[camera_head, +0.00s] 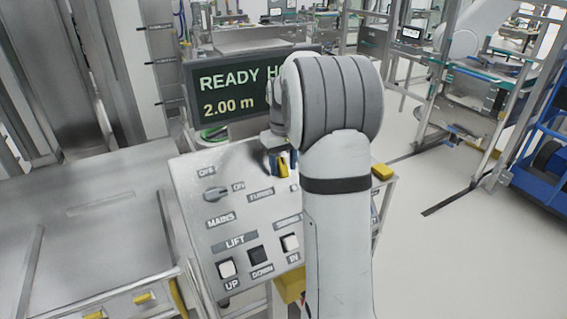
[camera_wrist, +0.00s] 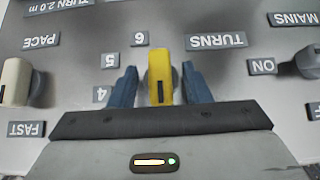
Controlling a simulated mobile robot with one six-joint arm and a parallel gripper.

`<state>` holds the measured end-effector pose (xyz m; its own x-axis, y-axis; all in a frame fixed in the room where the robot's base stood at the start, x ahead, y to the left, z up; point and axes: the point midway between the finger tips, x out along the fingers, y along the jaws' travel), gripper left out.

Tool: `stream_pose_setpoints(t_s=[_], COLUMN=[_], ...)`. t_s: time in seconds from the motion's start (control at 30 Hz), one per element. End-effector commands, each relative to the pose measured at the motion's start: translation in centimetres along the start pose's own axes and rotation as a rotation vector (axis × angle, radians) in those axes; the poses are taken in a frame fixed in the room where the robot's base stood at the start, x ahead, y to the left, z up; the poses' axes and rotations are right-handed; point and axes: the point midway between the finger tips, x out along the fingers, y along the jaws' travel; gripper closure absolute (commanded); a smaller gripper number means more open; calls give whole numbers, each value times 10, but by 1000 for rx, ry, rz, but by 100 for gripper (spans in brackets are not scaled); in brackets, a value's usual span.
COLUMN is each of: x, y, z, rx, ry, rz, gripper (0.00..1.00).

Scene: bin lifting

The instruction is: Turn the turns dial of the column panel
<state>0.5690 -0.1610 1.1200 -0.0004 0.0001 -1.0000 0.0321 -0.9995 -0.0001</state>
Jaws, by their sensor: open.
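The turns dial (camera_wrist: 159,75) is a yellow knob with a dark mark, on the grey column panel (camera_wrist: 225,75). In the wrist view its labels are upside down, with TURNS to its right and 4, 5 and 6 to its left. My gripper (camera_wrist: 160,84) is open, one blue finger on each side of the dial. Narrow gaps show between the fingers and the dial. In the head view my gripper (camera_head: 282,164) is over the upper part of the panel (camera_head: 235,213), and my arm hides the panel's right part.
The mains switch (camera_head: 214,194) and the lift buttons UP (camera_head: 226,268) and DOWN (camera_head: 259,255) are on the panel. A cream pace knob (camera_wrist: 16,82) shows in the wrist view. A display (camera_head: 233,95) behind the panel reads READY and 2.00 m, partly hidden by my arm.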

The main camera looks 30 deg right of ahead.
Motion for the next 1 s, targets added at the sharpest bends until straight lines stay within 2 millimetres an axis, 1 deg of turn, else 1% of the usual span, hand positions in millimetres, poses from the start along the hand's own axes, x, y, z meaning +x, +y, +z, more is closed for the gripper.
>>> stream_pose_setpoints(t_s=[0.07, 0.6, 0.63, 0.83, 1.0], x=[0, -1, 0, -1, -2], y=[0, -1, 2, 0, 2], z=[0, 0, 0, 0, 0], rx=[0, -1, -1, 12, 56], ry=[0, 0, 0, 1, 1], rz=[0, 0, 0, -15, -66], gripper=[56, 100, 100, 100, 100])
